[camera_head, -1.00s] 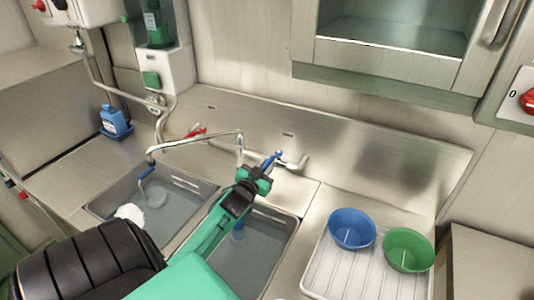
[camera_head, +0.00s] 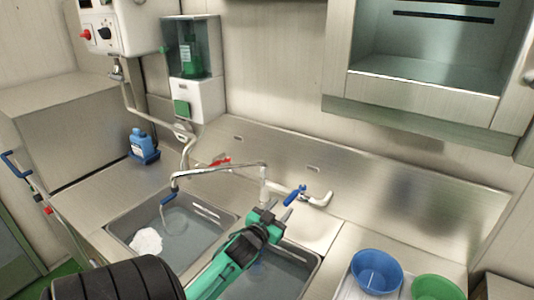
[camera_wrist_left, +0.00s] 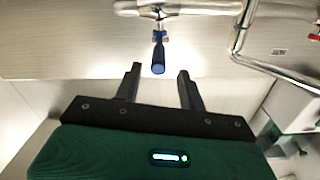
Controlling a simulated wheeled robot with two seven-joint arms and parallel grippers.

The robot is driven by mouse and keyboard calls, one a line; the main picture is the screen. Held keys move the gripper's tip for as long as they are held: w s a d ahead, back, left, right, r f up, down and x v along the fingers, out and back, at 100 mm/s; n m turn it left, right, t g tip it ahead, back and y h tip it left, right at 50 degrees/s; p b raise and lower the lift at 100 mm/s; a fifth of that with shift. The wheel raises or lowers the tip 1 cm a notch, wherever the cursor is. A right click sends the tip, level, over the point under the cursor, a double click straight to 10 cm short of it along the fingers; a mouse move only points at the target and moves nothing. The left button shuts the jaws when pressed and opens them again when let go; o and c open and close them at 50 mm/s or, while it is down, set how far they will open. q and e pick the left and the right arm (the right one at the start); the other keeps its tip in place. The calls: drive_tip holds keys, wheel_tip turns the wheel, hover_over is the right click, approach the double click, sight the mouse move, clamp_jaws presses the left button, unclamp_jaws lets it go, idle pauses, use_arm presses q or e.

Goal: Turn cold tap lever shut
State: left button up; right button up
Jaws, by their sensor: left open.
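The cold tap lever is the blue handle (camera_head: 295,195) on the chrome tap body (camera_head: 318,201) behind the right basin. It also shows in the left wrist view as a blue lever (camera_wrist_left: 158,60) pointing toward my gripper. My left gripper (camera_head: 272,208) is open, just in front of and to the left of the lever in the head view. In the left wrist view the open fingers (camera_wrist_left: 158,78) are on either side of the lever's line, with its tip just beyond them. I cannot see contact. My right gripper is not in view.
A red lever (camera_head: 220,161) sits left on the same tap, with the spout pipe (camera_head: 215,170) between. Two sunk basins (camera_head: 125,222) lie below. A blue bowl (camera_head: 376,271) and a green bowl (camera_head: 437,289) stand at right. A blue bottle (camera_head: 138,143) stands at left.

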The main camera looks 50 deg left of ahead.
use_arm(q)
drive_tip(key=b+v, duration=0.1)
drive_tip(key=v, duration=0.7)
drive_tip(key=shift+b, duration=0.4)
